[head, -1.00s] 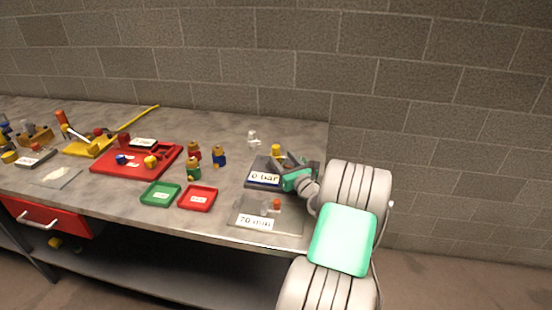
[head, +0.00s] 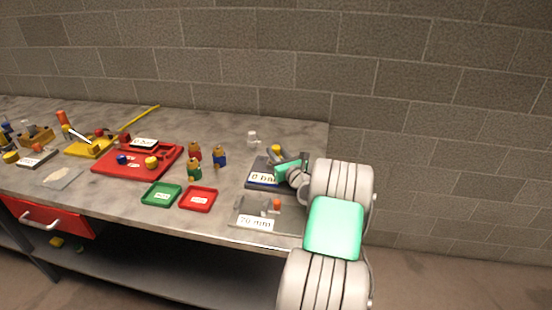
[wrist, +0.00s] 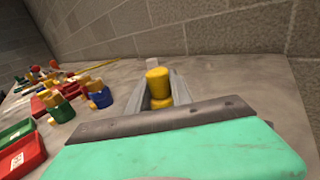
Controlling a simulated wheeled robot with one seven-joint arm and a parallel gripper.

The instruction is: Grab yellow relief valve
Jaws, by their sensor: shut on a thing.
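The yellow relief valve (wrist: 158,84) stands upright between the two grey fingers of my gripper (wrist: 163,92) in the wrist view. The fingers are closed on its sides. In the head view the valve's yellow top (head: 276,148) shows just beyond my gripper (head: 274,157), above the back of the dark plate labelled "0 bar" (head: 256,186). Its lower part is hidden there by the gripper. I cannot tell whether it still touches the plate.
A grey plate labelled "70 mm" (head: 285,221) lies in front. A green tray (head: 146,200), a red tray (head: 211,207) and several coloured valves (head: 219,157) stand to the left. A pale fitting (head: 252,139) stands behind. The block wall rises behind the table.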

